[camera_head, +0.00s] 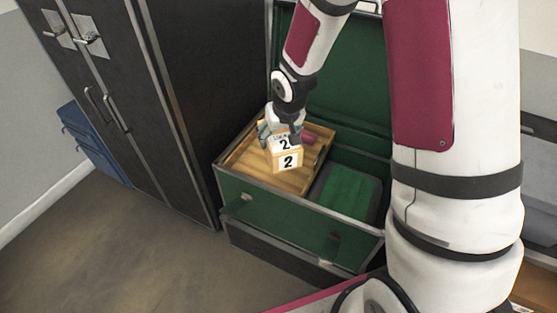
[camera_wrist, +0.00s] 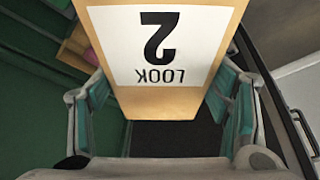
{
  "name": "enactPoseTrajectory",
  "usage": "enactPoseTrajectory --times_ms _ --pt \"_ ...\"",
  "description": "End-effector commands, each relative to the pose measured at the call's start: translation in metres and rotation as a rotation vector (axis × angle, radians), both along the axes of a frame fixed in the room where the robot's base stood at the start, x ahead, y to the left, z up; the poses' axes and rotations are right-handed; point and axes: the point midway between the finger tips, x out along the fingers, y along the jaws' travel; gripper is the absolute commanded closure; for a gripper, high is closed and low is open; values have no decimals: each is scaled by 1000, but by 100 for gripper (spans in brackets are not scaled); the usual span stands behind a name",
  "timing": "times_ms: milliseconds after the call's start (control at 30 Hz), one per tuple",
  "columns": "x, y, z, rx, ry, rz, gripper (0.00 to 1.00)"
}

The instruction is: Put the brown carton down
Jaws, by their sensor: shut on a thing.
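The brown carton (camera_head: 287,165) carries white labels with a black 2; in the wrist view its top label (camera_wrist: 160,50) reads LOOK 2, upside down. My gripper (camera_head: 281,139) is shut on the carton, with a teal-padded finger on each side in the wrist view (camera_wrist: 163,108). In the head view the carton appears over the wooden tray (camera_head: 246,162) in the left part of the open green chest (camera_head: 285,205). Whether its underside touches the tray cannot be told.
A pink item (camera_head: 308,139) lies in the tray behind the carton. A green-topped compartment (camera_head: 350,190) fills the chest's right part. The raised lid (camera_head: 345,85) stands behind. A dark cabinet (camera_head: 150,100) stands close at left. Floor (camera_head: 130,245) is clear in front.

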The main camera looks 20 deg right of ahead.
Motion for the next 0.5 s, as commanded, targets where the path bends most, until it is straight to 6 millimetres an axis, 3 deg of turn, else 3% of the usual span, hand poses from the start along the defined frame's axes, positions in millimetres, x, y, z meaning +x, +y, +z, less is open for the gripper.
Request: enactPoseTrajectory --times_ms 33,500 --pt "13 0 -14 0 -3 0 67" --pt "82 1 -80 0 -4 -1 67"
